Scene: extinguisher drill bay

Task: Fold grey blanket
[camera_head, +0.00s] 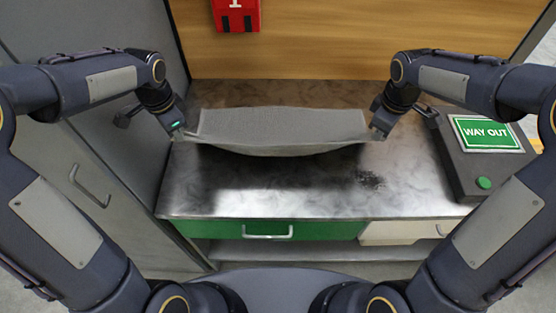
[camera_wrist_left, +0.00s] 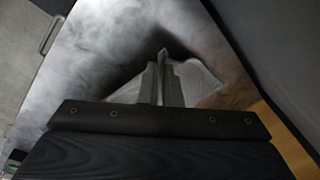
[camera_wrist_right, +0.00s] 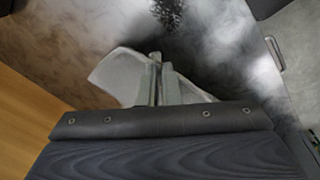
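The grey blanket (camera_head: 280,130) hangs stretched between my two grippers above the metal worktop. Its middle sags toward me and casts a dark shadow on the worktop. My left gripper (camera_head: 180,134) is shut on the blanket's left corner; a piece of the blanket (camera_wrist_left: 200,82) shows beside the fingers in the left wrist view. My right gripper (camera_head: 379,132) is shut on the right corner; a pale flap of the blanket (camera_wrist_right: 122,74) shows around the fingers in the right wrist view. The blanket's far edge seems to lie near or on the worktop; contact is hard to tell.
The metal worktop (camera_head: 270,195) is bare in front of the blanket, with a dark speckled patch (camera_head: 370,180) at right. A dark box with a green WAY OUT sign (camera_head: 487,134) stands at right. A grey cabinet (camera_head: 95,165) borders the left; a red box (camera_head: 236,14) is on the wooden back wall.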

